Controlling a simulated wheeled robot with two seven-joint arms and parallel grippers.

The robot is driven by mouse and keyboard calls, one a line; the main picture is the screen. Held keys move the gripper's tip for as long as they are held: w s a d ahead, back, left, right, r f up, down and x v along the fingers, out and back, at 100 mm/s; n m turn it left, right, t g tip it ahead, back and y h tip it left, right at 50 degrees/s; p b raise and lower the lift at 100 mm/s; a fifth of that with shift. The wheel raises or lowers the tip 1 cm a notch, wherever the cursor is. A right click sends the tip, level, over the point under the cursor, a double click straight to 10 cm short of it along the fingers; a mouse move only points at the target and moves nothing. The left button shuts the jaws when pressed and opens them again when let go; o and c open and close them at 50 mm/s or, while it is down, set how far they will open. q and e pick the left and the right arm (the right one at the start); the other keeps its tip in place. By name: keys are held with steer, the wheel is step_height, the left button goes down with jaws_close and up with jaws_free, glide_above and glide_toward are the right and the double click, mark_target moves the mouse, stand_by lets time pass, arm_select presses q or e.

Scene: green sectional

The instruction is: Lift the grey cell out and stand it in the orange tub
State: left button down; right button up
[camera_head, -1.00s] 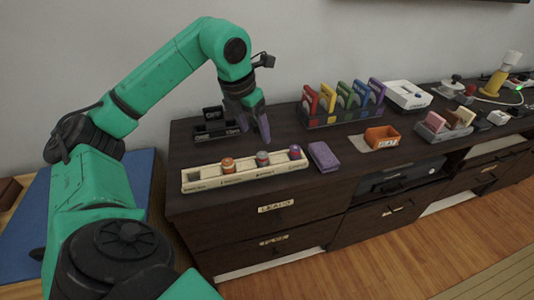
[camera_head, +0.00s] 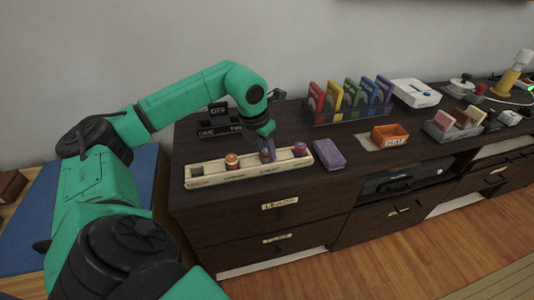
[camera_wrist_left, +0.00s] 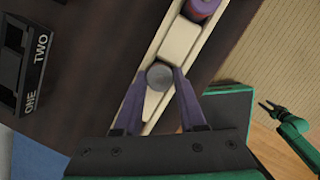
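The grey cell (camera_wrist_left: 160,76) stands upright in the long cream rack (camera_head: 205,181), seen from above in the left wrist view. In the head view my left gripper (camera_head: 267,152) mostly hides it. The purple fingers of the left gripper (camera_wrist_left: 161,78) are down on either side of the cell, very near its sides; whether they press on it I cannot tell. The orange tub (camera_head: 390,135) sits to the right on the dark cabinet and looks empty. My right gripper (camera_wrist_left: 267,104) shows small in the left wrist view, fingers apart and empty, over the floor.
An orange cell (camera_head: 232,161) and a red-purple cell (camera_head: 300,149) flank the grey one in the rack. A purple box (camera_head: 329,154) lies between rack and tub. Behind stand a switch block (camera_head: 219,124) and a colourful card rack (camera_head: 350,112).

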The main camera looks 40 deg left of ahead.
mark_target(266, 151)
arm_select(q)
steer(key=shift+r, duration=0.1)
step_height(266, 151, up, 20)
steer(key=p, duration=0.5)
steer(key=shift+p, duration=0.3)
stand_by(0.7)
